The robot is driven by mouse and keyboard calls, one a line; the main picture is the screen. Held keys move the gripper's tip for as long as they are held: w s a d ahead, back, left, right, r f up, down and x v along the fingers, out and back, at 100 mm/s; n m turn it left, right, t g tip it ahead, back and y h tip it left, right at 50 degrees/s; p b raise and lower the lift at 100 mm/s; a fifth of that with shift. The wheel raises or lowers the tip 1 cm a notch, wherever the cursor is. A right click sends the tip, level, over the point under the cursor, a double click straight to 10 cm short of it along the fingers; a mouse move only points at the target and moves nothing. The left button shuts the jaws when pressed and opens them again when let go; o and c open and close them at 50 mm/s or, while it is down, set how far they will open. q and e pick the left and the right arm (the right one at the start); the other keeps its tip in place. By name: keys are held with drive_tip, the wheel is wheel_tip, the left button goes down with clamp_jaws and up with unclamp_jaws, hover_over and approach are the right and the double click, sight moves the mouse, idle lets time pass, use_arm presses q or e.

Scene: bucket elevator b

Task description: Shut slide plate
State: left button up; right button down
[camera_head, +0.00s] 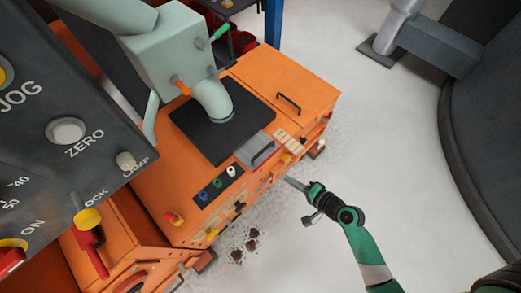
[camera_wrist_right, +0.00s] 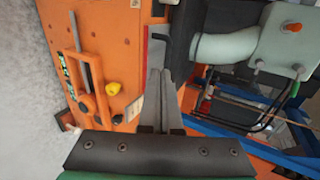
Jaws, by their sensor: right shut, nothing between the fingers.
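A small grey plate with a black handle (camera_head: 253,148), which looks like the slide plate, lies on the orange machine beside the black square top under the spout. In the right wrist view a grey plate edge (camera_wrist_right: 154,52) shows just beyond the fingertips. My right gripper (camera_head: 288,180) is shut and empty, just off the machine's front side. In the right wrist view its fingers (camera_wrist_right: 158,78) are together and point at the machine; I cannot tell whether they touch it. My left gripper is not in view.
The orange machine (camera_head: 160,170) carries coloured buttons (camera_head: 217,183) and a second black handle (camera_head: 289,103). A pale green spout (camera_head: 213,100) stands over the black top (camera_head: 225,132). A grey control panel (camera_head: 65,100) fills the left. Dark clumps (camera_head: 250,240) lie on the floor. Open floor lies right.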

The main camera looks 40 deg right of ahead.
use_arm(q)
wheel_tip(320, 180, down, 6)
drive_tip(key=b, duration=0.6)
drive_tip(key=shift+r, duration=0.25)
use_arm(e)
drive_tip(key=x, duration=0.4)
drive_tip(key=r+x, duration=0.1)
drive_tip(key=x, duration=0.8)
drive_tip(key=shift+w+d, duration=0.25)
drive_tip(key=shift+w, duration=0.5)
